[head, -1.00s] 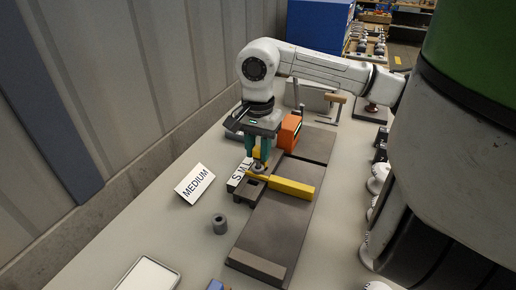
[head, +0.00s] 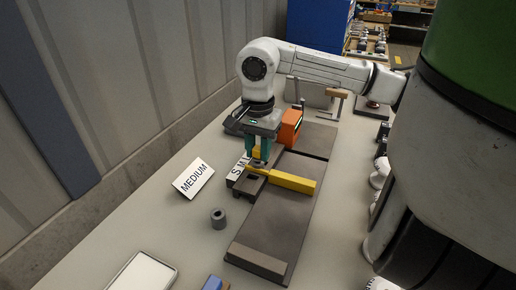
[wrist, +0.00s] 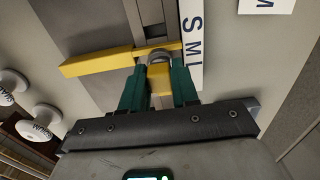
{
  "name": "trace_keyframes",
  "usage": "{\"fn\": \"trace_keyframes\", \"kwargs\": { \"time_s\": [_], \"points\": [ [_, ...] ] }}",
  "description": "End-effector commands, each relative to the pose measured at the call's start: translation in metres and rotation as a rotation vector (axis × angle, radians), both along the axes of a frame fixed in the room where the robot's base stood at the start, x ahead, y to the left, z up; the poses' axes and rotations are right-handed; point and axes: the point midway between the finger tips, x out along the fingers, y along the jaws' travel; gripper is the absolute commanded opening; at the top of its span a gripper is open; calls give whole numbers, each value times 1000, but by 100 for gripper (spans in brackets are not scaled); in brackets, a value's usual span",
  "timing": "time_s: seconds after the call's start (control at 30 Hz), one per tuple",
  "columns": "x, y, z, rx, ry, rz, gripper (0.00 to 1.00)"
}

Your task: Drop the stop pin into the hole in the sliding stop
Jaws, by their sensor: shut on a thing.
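The pin is at this narrow part. The hole is hidden, and I cannot tell whether the pin's lower end is in it. A yellow block (wrist: 160,88) shows between the fingers.
A white S M L strip (head: 240,170) lies beside the fingers. A MEDIUM card (head: 193,178) and a grey hollow cylinder (head: 218,218) are on the bench to the left. An orange block (head: 290,127) stands just behind the gripper. The dark plate (head: 268,225) is clear in front.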

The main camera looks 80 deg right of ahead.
Motion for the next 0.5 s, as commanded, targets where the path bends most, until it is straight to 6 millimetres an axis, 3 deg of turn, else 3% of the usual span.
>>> {"fn": "trace_keyframes", "kwargs": {
  "time_s": [0.37, 0.4, 0.5],
  "points": [
    [0, 0, -9, 0, 0, 0, 0],
    [0, 0, -7, 0, 0, 0, 33],
    [0, 0, -7, 0, 0, 0, 43]
  ]
}}
